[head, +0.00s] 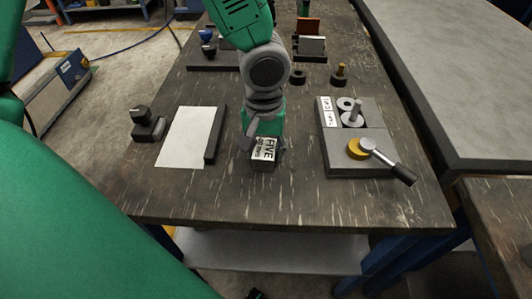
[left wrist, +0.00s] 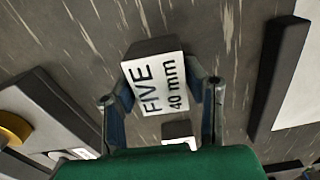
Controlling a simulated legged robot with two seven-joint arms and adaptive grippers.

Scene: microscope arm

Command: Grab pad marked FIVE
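The pad marked FIVE (head: 264,150) is a small dark block with a white label, near the front middle of the table. In the left wrist view, its label (left wrist: 157,84) reads "FIVE 40 mm". My left gripper (head: 263,143) is over the pad from behind. In the left wrist view, the left gripper's fingers (left wrist: 160,92) are on either side of the block, very close to its edges. I cannot tell whether they press on it. The pad's underside is hidden. My right gripper does not show.
A dark plate with metal discs (head: 353,139) and a black-handled lever (head: 388,159) is to the right. A white sheet (head: 186,136) beside a dark bar (head: 215,134) is to the left. Table (head: 300,205) in front is clear.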

